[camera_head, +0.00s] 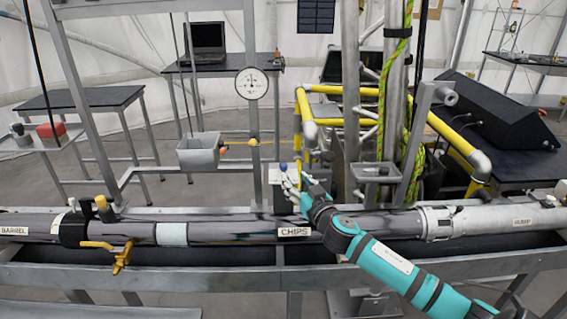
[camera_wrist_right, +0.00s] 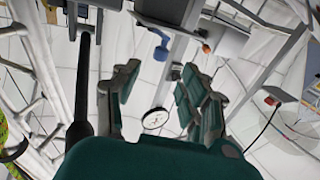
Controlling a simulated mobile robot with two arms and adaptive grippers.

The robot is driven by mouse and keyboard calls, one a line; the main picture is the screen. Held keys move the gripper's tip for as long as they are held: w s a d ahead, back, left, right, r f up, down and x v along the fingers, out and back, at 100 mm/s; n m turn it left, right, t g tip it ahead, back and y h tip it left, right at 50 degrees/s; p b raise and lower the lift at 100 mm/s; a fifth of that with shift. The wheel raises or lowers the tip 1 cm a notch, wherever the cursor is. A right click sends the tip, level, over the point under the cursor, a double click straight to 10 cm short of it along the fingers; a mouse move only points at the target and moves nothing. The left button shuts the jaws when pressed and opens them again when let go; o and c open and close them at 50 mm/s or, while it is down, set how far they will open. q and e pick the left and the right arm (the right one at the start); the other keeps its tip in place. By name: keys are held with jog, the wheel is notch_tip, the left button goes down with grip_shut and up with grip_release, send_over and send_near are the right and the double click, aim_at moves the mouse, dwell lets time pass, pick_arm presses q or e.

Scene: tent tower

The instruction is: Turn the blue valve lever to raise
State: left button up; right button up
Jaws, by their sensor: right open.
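The blue valve lever (camera_head: 283,168) shows as a small blue tip just beyond my right gripper in the head view. In the right wrist view the blue lever (camera_wrist_right: 161,50) hangs from a grey block, ahead of the fingers and roughly between them in the picture. My right gripper (camera_head: 292,183) reaches in over the long pipe from the lower right. In the wrist view the right gripper (camera_wrist_right: 158,88) is open with nothing between its fingers. I cannot tell the exact gap to the lever; no contact is visible. My left gripper is out of view.
The long pipe (camera_head: 215,233) labelled CHIPS lies across the front in a metal trough. A dial gauge (camera_head: 252,84) is on a post above, with a grey bin (camera_head: 199,151) to its left. Yellow pipes (camera_head: 303,108) and a metal column stand right of the lever.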

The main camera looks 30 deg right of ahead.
aim_at(285, 168)
jog(key=w, duration=0.2)
jog(key=w+p, duration=0.1)
jog(key=w, duration=0.2)
jog(key=w+d, duration=0.1)
jog(key=w, duration=0.2)
jog(key=shift+w+d, duration=0.1)
jog(key=shift+w, duration=0.15)
grip_shut()
